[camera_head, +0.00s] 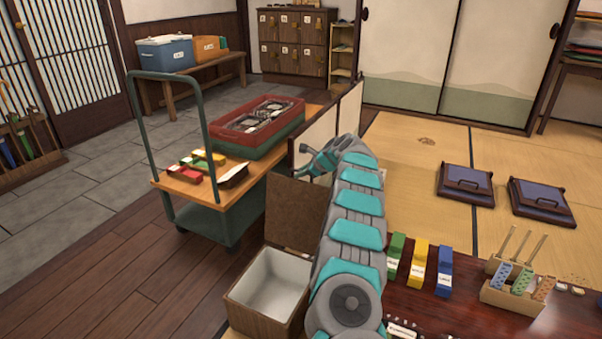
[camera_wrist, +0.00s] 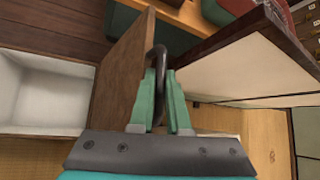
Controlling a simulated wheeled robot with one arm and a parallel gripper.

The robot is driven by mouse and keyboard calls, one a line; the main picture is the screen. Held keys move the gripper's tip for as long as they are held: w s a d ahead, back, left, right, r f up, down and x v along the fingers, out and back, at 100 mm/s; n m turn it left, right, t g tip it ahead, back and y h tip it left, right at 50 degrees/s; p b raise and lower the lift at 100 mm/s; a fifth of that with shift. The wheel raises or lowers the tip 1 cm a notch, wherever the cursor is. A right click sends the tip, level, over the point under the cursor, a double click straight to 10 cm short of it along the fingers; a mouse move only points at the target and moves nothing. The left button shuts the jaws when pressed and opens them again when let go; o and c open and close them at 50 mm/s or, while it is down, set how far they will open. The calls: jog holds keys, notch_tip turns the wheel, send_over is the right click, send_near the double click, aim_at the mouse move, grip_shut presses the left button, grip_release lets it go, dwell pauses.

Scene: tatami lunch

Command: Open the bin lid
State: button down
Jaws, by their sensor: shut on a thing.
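The bin (camera_head: 241,312) is a wooden box with a white inside, low in front of my arm in the head view. Its brown lid (camera_head: 293,212) stands raised, roughly upright, at the bin's back edge, so the white inside is in plain sight. In the wrist view, the bin's white inside (camera_wrist: 48,92) is at the left and the lid (camera_wrist: 122,72) stands just left of my fingers. My gripper (camera_wrist: 161,92) is shut on the lid's dark curved handle (camera_wrist: 158,54). In the head view, my gripper (camera_head: 317,164) is at the lid's upper right; its grip is hidden there.
A green cart (camera_head: 221,192) with a red crate (camera_head: 258,136) stands behind the lid. A low partition (camera_head: 315,140) is close by my gripper. A dark red table (camera_head: 450,305) with colored boxes is at right. Wooden floor (camera_head: 120,285) at left is clear.

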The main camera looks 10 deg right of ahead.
jog(key=c, duration=0.9)
grip_release()
jog(key=shift+d, duration=0.15)
jog(key=shift+f, duration=0.1)
jog(key=shift+s, duration=0.1)
jog(key=shift+s, duration=0.1)
jog(key=shift+w+r+v, duration=0.1)
jog(key=shift+v, duration=1.85)
jog(key=shift+w+r+v, duration=0.1)
jog(key=shift+w+v, duration=0.05)
jog(key=shift+v, duration=1.8)
jog(key=shift+s, duration=0.1)
